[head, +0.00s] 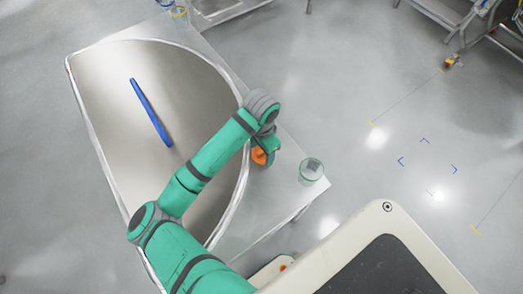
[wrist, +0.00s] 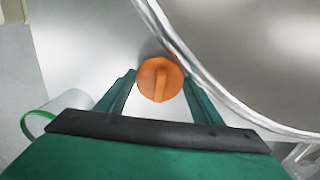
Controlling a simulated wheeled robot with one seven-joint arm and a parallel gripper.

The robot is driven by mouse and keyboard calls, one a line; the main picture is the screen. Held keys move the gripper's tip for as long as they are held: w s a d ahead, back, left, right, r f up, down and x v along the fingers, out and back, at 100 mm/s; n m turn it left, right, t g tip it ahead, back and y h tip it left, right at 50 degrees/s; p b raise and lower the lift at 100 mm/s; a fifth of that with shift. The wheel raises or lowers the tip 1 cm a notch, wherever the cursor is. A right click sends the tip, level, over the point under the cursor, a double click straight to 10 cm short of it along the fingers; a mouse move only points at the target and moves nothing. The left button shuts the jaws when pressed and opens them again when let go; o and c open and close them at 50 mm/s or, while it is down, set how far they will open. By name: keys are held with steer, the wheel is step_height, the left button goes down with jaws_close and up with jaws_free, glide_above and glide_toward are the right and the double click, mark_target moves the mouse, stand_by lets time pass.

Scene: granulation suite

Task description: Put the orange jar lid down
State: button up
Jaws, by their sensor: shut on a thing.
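The orange jar lid (wrist: 159,79) is round with a raised bar across its top. It sits between the two fingers of my gripper (wrist: 159,83) in the wrist view, and the fingers are shut on it. In the head view the orange lid (head: 259,156) shows partly below my gripper (head: 264,153), beside the curved metal rim, above the table's right part. I cannot tell whether the lid touches the surface. A clear jar with a green rim (head: 311,171) stands to the right on the table; its green rim (wrist: 35,123) also shows at the left of the wrist view.
A large half-round metal basin (head: 100,85) with a raised rim (wrist: 215,85) fills much of the table. A long blue tool (head: 151,112) lies in it. Another clear container (head: 180,17) stands at the far corner. Bare tabletop (head: 275,190) lies between rim and jar.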

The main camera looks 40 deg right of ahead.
steer(key=shift+f, duration=0.25)
steer(key=o, duration=0.8)
steer(key=shift+f, duration=0.1)
steer(key=shift+c, duration=0.2)
